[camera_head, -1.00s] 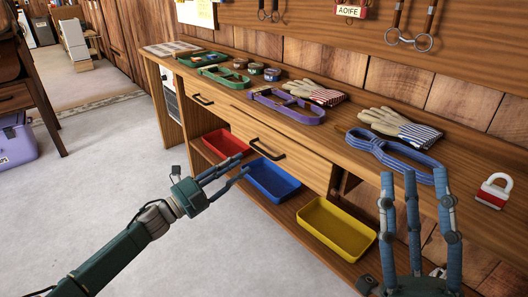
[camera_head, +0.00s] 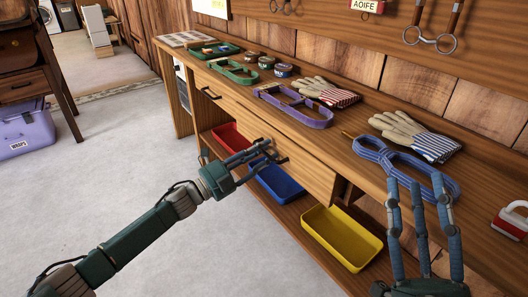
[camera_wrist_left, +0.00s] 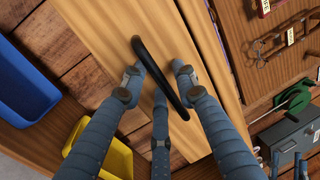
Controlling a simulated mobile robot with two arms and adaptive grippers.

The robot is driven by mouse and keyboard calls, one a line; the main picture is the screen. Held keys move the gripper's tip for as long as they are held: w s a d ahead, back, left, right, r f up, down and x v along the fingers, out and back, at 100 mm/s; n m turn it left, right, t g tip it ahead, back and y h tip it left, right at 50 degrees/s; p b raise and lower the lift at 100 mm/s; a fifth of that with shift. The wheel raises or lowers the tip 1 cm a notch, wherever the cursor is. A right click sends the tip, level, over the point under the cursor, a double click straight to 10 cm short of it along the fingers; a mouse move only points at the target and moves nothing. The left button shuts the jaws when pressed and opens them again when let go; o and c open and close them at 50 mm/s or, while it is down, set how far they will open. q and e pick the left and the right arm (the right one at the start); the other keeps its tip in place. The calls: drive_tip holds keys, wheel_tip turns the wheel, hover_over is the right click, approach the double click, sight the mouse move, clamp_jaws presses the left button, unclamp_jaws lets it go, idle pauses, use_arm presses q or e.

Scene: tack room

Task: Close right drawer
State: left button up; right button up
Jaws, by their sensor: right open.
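The right drawer (camera_head: 306,173) is a wooden front with a dark bar handle (camera_head: 262,143), under the workbench top. Its front appears to stand out a little from the bench. My left gripper (camera_head: 268,153) is at this handle. In the left wrist view, the black handle (camera_wrist_left: 158,75) runs between the fingers of my left gripper (camera_wrist_left: 157,82). The fingertips look apart; whether they press on the handle is unclear.
The left drawer (camera_head: 222,101) is beside it. Red (camera_head: 230,137), blue (camera_head: 277,183) and yellow (camera_head: 343,239) trays sit on the shelf below. Gloves (camera_head: 413,136) and a purple strap (camera_head: 292,107) lie on the worktop (camera_head: 350,146).

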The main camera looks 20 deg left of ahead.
sight(273, 149)
use_arm(q)
clamp_jaws()
drive_tip(key=x, duration=0.2)
drive_tip(key=b+x, duration=0.1)
drive_tip(key=x, duration=0.1)
drive_tip(key=shift+f, duration=0.35)
drive_tip(key=shift+a, duration=0.1)
drive_tip(key=shift+o, duration=0.7)
unclamp_jaws()
drive_tip(key=shift+w, duration=0.1)
use_arm(e)
drive_tip(key=s+r+t, duration=0.1)
drive_tip(key=s+r, duration=0.1)
drive_tip(key=s+r+t+y, duration=0.1)
drive_tip(key=s+r, duration=0.1)
drive_tip(key=shift+d+r+t, duration=0.15)
drive_tip(key=shift+d+t, duration=0.05)
drive_tip(key=shift+t, duration=0.2)
use_arm(q)
drive_tip(key=shift+s+f, duration=0.2)
drive_tip(key=shift+s, duration=0.15)
drive_tip(key=v, duration=1.1)
drive_tip(key=shift+a+r, duration=0.2)
drive_tip(key=shift+a, duration=0.1)
use_arm(e)
drive_tip(key=shift+w, duration=0.1)
use_arm(q)
drive_tip(key=shift+s, duration=0.1)
